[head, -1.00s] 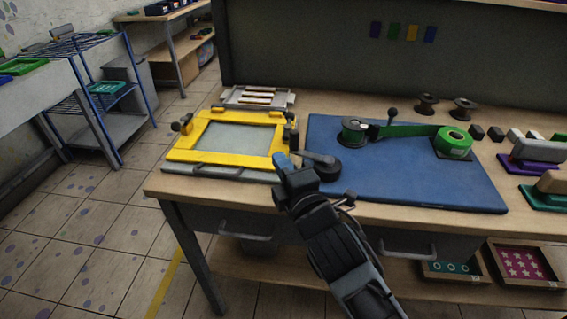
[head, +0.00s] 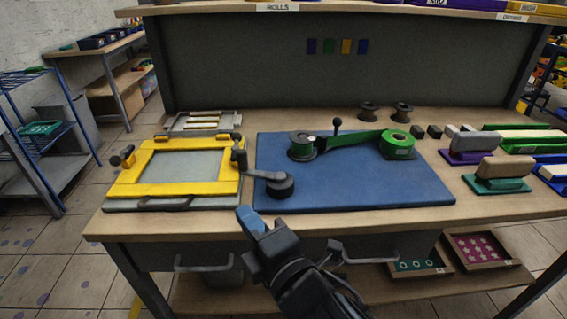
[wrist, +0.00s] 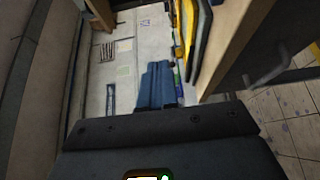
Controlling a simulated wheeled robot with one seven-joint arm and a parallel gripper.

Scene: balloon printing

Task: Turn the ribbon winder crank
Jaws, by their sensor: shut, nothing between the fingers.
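The ribbon winder stands on a blue board (head: 350,185) on the workbench. Its dark spool (head: 301,151) has green ribbon running right to a green roll (head: 397,141). An upright black knob (head: 337,122) shows behind the ribbon and looks like the crank handle; its link to the spool is partly hidden. A dark round base with a grey lever (head: 280,186) sits at the board's left front. My gripper (head: 246,217) appears in front of that base, near the bench's front edge, apart from the crank. In the wrist view its blue fingers (wrist: 158,84) are together and empty.
A yellow printing frame (head: 178,187) lies left of the board. Two empty dark spools (head: 369,111) stand behind it, and handled stamps or squeegees (head: 498,174) sit right. Drawer handles (head: 208,265) stick out below the front edge. The board's front middle is clear.

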